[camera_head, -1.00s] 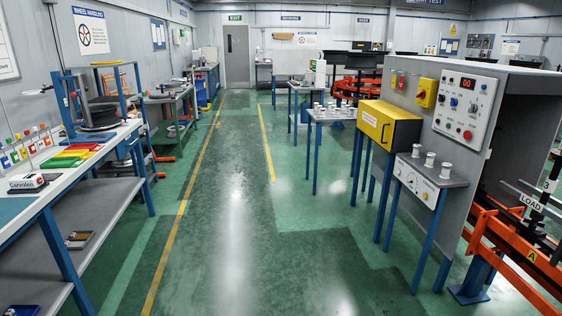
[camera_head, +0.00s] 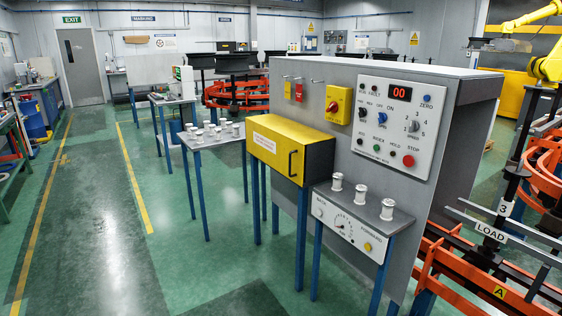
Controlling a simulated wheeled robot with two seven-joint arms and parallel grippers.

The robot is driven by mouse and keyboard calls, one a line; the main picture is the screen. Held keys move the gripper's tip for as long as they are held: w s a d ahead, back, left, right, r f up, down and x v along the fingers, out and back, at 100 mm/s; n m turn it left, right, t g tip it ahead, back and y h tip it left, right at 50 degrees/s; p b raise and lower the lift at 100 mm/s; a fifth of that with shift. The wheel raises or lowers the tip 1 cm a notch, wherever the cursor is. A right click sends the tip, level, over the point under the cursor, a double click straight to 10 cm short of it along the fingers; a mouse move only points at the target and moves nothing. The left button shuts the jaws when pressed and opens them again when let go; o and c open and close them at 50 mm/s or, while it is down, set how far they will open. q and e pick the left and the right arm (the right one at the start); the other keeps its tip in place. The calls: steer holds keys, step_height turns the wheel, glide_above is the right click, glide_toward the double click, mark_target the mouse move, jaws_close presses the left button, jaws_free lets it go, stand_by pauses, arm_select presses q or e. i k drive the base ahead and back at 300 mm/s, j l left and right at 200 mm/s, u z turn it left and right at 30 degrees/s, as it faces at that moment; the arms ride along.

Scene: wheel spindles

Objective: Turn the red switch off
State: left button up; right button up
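A red rotary switch (camera_head: 333,107) sits on a yellow square plate (camera_head: 345,96) on the upper front of a grey cabinet (camera_head: 322,74). It is too small to read its position for certain. A white control panel (camera_head: 374,138) to its right has a red display (camera_head: 399,92) reading 00, several small knobs, and a red round button (camera_head: 408,160) marked STOP. A narrow red item (camera_head: 299,91) hangs to the left of the switch. Neither of my grippers is in view.
A yellow box (camera_head: 268,143) on blue legs and a small table (camera_head: 347,202) with white spindles and a dial panel stand in front of the cabinet. Another spindle table (camera_head: 193,140) is behind. An orange machine (camera_head: 470,268) is right. Green floor (camera_head: 120,230) on the left is clear.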

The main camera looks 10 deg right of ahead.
mark_target(333, 108)
steer(key=i+l+z, duration=0.4)
steer(key=i, duration=0.95)
steer(key=i+j+z, duration=0.2)
steer(key=i+z, duration=0.25)
steer(key=i, duration=0.85)
